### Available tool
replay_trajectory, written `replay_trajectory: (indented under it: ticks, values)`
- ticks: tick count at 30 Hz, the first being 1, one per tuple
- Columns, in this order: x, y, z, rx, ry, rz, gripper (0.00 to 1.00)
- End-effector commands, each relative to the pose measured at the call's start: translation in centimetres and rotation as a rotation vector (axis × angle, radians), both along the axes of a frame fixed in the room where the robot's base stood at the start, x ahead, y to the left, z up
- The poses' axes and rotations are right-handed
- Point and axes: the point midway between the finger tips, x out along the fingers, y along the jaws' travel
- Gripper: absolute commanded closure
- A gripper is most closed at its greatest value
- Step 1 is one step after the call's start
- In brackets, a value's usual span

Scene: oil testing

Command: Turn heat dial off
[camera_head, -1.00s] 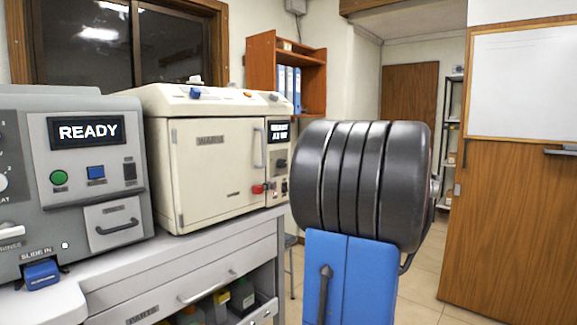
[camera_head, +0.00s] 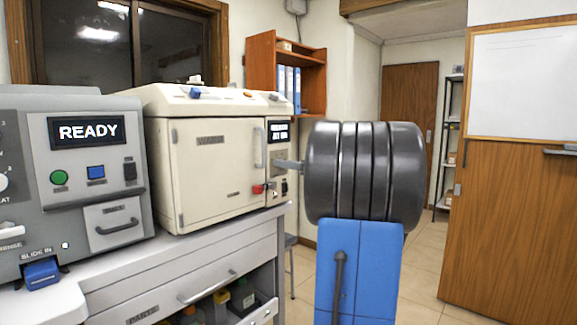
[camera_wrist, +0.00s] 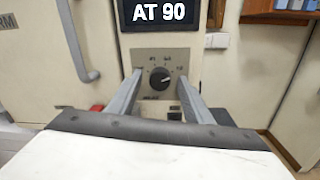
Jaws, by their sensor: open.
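Numbers ring the knob, too small to read surely. My gripper (camera_wrist: 160,72) is open in the wrist view, with one grey finger on each side of the knob and nothing between them but the knob. I cannot tell whether the fingers touch it.
A grey machine (camera_head: 92,165) with a "READY" display stands at the left on the same bench (camera_head: 195,258). A red part (camera_head: 258,188) sits low on the cabinet by the control panel. A vertical door handle (camera_wrist: 78,40) is left of my fingers. Floor at right is free.

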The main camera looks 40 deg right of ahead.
Motion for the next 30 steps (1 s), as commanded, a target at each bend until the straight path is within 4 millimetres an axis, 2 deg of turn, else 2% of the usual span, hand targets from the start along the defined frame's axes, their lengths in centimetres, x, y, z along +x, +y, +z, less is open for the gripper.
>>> replay_trajectory:
  ticks: [7,8,12,13,23,30]
  values:
    - [0.07,0.01,0.01,0.0,0.0,0.0,0.54]
    - [0.07,0.0,0.01,0.0,0.0,0.0,0.57]
    - [0.05,-0.01,0.01,0.0,0.0,0.0,0.9]
    - [0.05,0.0,0.01,0.0,0.0,0.0,0.95]
    - [0.04,0.01,0.01,-0.032,-0.002,0.0,0.95]
    - [0.05,0.01,0.04,-0.16,-0.013,0.0,0.95]
